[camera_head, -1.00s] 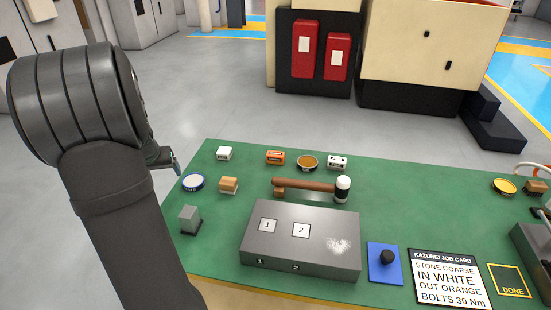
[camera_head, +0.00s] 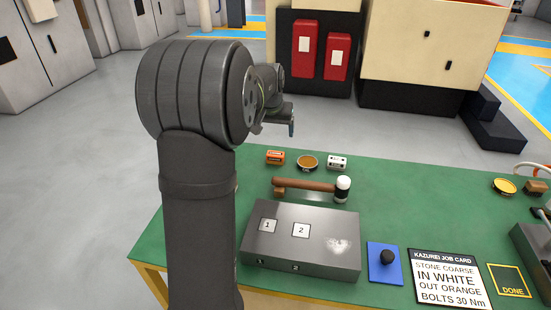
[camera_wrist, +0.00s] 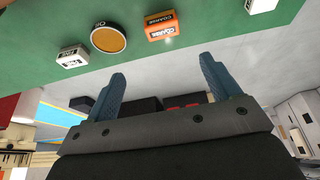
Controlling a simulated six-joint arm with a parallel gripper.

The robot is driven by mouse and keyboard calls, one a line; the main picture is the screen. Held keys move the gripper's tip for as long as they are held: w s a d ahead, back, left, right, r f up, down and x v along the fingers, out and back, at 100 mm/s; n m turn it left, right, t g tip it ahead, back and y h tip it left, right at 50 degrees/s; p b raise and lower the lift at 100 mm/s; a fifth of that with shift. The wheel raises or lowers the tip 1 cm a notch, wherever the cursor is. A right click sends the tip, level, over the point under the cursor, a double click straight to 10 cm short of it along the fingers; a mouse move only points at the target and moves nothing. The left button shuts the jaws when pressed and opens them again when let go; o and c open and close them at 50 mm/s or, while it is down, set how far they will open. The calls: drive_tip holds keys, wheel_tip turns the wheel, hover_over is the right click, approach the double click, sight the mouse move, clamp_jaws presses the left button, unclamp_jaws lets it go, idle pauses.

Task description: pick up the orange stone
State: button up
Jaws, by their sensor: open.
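The orange stone (camera_head: 275,157) is a small orange block with a white label. It lies on the green table near its far edge, left of a round orange-brown tin. In the wrist view the orange stone (camera_wrist: 167,26) shows its label, reading "COARSE", and lies beyond the fingertips, between them and nearer the right one. My gripper (camera_wrist: 161,68) is open and empty, its two blue fingers apart and not touching the stone. In the head view my gripper (camera_head: 291,128) is above and beyond the table's far edge, partly hidden by my arm.
The round tin (camera_head: 307,162) and a white stone (camera_head: 337,162) stand close to the right of the orange stone. A mallet (camera_head: 310,186) lies in front of them, behind a grey block (camera_head: 300,262) marked 1 and 2. A job card (camera_head: 449,279) lies at the front right.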

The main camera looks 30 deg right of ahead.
hover_over(275, 153)
drive_tip(key=s, duration=0.2)
drive_tip(key=f, duration=0.8)
drive_tip(key=shift+w+a+f, duration=0.15)
drive_tip(key=shift+a+f, duration=0.05)
drive_tip(key=shift+a, duration=0.15)
drive_tip(key=shift+a+x, duration=0.2)
drive_tip(key=shift+x, duration=1.15)
drive_tip(key=shift+a+x, duration=0.2)
drive_tip(key=shift+x, duration=1.2)
drive_tip(key=c, duration=1.2)
drive_tip(key=shift+r, duration=0.1)
wheel_tip(275, 153, up, 4)
drive_tip(key=shift+r, duration=0.15)
drive_tip(key=s+d+r, duration=0.1)
drive_tip(key=s+r, duration=0.1)
drive_tip(key=s, duration=0.1)
drive_tip(key=s+d+r, duration=0.1)
drive_tip(key=s+r, duration=0.1)
drive_tip(key=s, duration=0.2)
drive_tip(key=s+d+r, duration=0.1)
drive_tip(key=s+r, duration=0.1)
drive_tip(key=s, duration=0.2)
drive_tip(key=shift+s+d+r, duration=0.1)
drive_tip(key=shift+d+r, duration=0.1)
drive_tip(key=shift+d, duration=0.1)
